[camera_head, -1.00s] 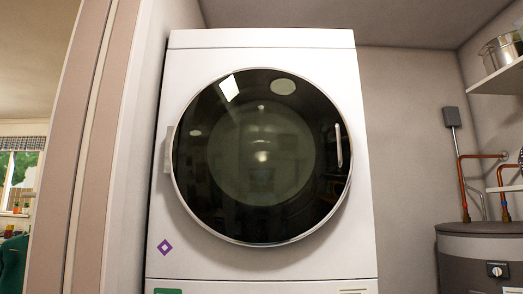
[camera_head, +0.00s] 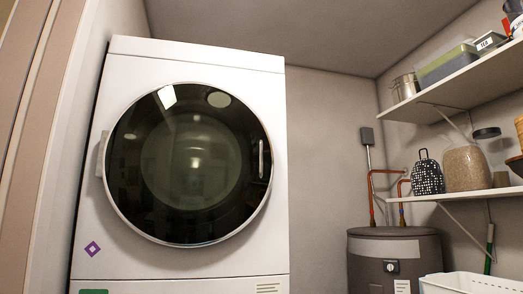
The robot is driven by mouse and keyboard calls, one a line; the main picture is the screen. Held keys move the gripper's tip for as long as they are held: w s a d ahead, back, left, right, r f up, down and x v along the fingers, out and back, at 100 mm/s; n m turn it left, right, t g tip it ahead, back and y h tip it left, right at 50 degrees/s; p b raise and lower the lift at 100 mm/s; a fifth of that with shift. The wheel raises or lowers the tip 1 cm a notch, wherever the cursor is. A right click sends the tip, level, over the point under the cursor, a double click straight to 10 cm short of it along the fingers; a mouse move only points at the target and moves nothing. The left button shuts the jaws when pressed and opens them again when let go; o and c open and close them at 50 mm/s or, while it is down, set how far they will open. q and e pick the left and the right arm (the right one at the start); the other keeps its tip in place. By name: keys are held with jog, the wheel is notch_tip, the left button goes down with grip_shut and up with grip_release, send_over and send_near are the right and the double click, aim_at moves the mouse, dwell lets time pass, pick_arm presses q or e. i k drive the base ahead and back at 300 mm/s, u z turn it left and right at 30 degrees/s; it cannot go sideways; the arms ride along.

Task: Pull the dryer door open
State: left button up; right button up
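The white dryer (camera_head: 245,262) stands in the left half of the head view, on top of another appliance whose upper edge shows at the bottom. Its round dark glass door (camera_head: 195,165) with a silver rim is shut. A vertical silver handle (camera_head: 262,159) sits on the right side of the door, and a white hinge (camera_head: 102,154) is on the left side. Neither of my grippers is in view.
A wall (camera_head: 60,150) runs close along the dryer's left side. To the right stand a grey water heater (camera_head: 393,262) with copper pipes, a white basket (camera_head: 470,284), and two wall shelves (camera_head: 470,75) with jars and boxes. Clear space lies between dryer and heater.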

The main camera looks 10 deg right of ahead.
aim_at(185, 165)
jog(key=u, duration=1.25)
jog(key=i, duration=0.75)
jog(key=z, duration=0.25)
